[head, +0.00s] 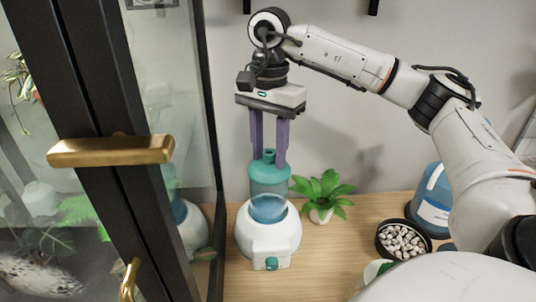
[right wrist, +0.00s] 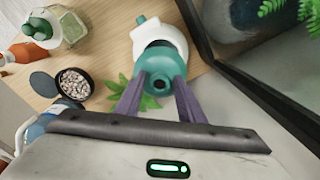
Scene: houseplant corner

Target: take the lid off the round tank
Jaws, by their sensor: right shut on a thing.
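The round tank (head: 268,243) is white and rounded, with a small teal spout at its front, and stands upright on the wooden top. Its round opening shows blue inside. The teal lid (head: 269,178), with a raised knob, is upright over the opening. My right gripper (head: 269,160) points down from above and is shut on the lid. In the right wrist view the lid (right wrist: 160,66) is between the purple fingers, with a dark band between it and the white tank (right wrist: 158,38). I cannot tell whether the lid still touches the tank. My left gripper is out of view.
A glass cabinet with a dark frame (head: 110,120) and brass handle (head: 110,151) stands close at left. A potted plant (head: 322,193) is just right of the tank. A pebble bowl (head: 402,240) and blue bottle (head: 432,200) are farther right. Bare wood (head: 340,255) lies in front of the plant.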

